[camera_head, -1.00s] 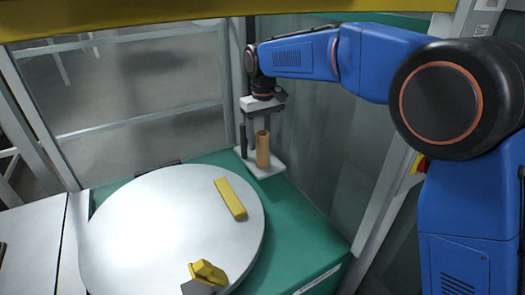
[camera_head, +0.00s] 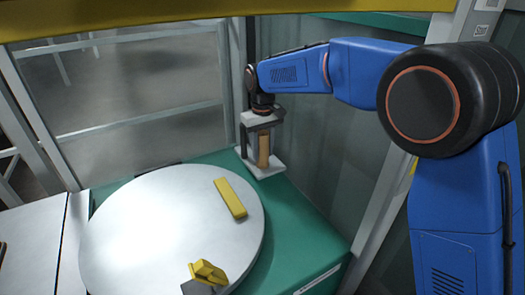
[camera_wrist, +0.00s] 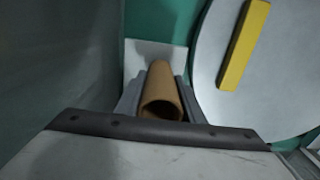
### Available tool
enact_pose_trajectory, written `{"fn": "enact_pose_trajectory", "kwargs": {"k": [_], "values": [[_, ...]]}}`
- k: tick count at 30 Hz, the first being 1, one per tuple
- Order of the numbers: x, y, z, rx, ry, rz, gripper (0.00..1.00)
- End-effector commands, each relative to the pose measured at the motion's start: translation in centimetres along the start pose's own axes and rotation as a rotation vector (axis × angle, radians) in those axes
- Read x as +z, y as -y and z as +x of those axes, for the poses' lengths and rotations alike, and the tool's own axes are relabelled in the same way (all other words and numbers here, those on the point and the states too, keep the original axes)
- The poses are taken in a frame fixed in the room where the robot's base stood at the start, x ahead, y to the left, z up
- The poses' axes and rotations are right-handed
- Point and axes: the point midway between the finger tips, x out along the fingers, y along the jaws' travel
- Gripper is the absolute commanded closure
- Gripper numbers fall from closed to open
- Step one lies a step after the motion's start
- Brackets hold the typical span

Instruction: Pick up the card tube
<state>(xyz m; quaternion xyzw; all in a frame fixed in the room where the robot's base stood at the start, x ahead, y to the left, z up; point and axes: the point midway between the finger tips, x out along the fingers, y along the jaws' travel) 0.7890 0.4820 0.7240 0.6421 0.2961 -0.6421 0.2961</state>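The card tube (camera_head: 264,150) is a brown, hollow cylinder. It stands upright on a white plate (camera_head: 268,171) at the back corner of the green bench. In the wrist view I see its open top end (camera_wrist: 162,108) close in front of the camera. My gripper (camera_head: 260,150) points down over the tube, with one grey finger on each side of it. The fingers (camera_wrist: 161,85) look open around the tube with narrow gaps; any contact is hard to see. The lower part of the tube is partly hidden by the fingers.
A large pale round turntable (camera_head: 150,230) fills the bench to the left, with a yellow bar (camera_head: 230,198) on it and a yellow piece (camera_head: 208,272) at its front edge. A grey wall panel (camera_head: 325,160) stands close to the right. Green bench top (camera_head: 295,225) is bare in front.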

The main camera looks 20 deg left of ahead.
Motion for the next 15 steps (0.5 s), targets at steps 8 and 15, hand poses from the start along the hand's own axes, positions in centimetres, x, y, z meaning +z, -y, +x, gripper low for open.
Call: {"fn": "enact_pose_trajectory", "kwargs": {"k": [8,15], "values": [[0.0,0.0,-0.2,0.0,0.0,0.0,0.83],[0.0,0.0,-3.0,0.0,-0.003,0.0,0.83]]}}
